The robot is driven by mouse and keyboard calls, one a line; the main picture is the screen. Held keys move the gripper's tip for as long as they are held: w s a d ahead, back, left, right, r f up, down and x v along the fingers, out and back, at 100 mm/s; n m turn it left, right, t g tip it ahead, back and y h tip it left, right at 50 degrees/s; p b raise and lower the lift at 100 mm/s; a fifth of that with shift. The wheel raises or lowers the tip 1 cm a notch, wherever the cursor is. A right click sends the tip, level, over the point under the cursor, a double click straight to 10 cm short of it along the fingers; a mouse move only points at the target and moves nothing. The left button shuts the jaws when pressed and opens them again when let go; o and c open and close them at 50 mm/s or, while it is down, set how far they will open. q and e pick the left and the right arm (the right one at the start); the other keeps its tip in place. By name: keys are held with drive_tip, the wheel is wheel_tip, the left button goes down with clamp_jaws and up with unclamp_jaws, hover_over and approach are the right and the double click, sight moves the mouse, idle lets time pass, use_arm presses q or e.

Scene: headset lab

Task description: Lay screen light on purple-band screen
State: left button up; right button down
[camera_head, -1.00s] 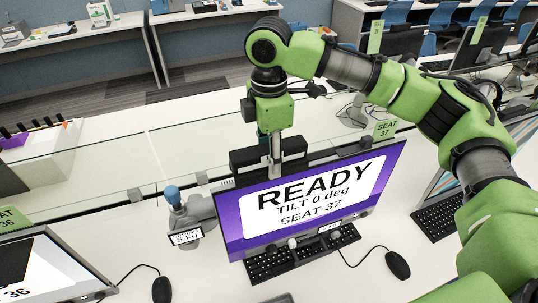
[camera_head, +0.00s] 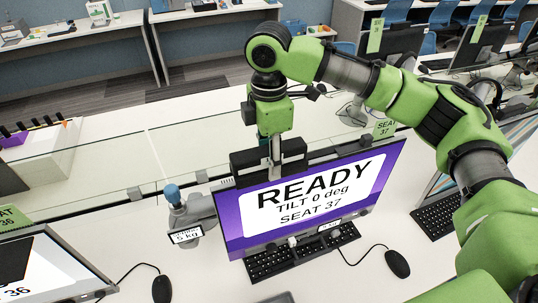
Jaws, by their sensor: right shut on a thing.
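The purple-band screen (camera_head: 232,225) stands upright on the desk and reads READY, TILT 0 deg, SEAT 37. My right gripper (camera_head: 275,152) reaches down from above to its top edge, left of the middle. It is shut on a dark bar, which looks like the screen light (camera_head: 249,163). The bar lies along the top edge of the screen and sticks up above it. I cannot tell whether it rests on the edge or hangs just over it. The finger hides the middle of the bar. My left gripper is not in view.
A glass divider (camera_head: 110,175) runs behind the screen. A grey arm with a blue cap (camera_head: 174,195) and a 5 kg label stands to its left. A keyboard (camera_head: 270,265) and mouse (camera_head: 397,263) lie in front. Another screen (camera_head: 50,268) stands at lower left.

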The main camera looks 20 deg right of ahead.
drive_tip(key=shift+f, duration=1)
drive_tip(key=c, duration=1.1)
unclamp_jaws()
drive_tip(key=shift+s, duration=0.1)
wheel_tip(320, 180, up, 12)
drive_tip(key=shift+r, duration=0.1)
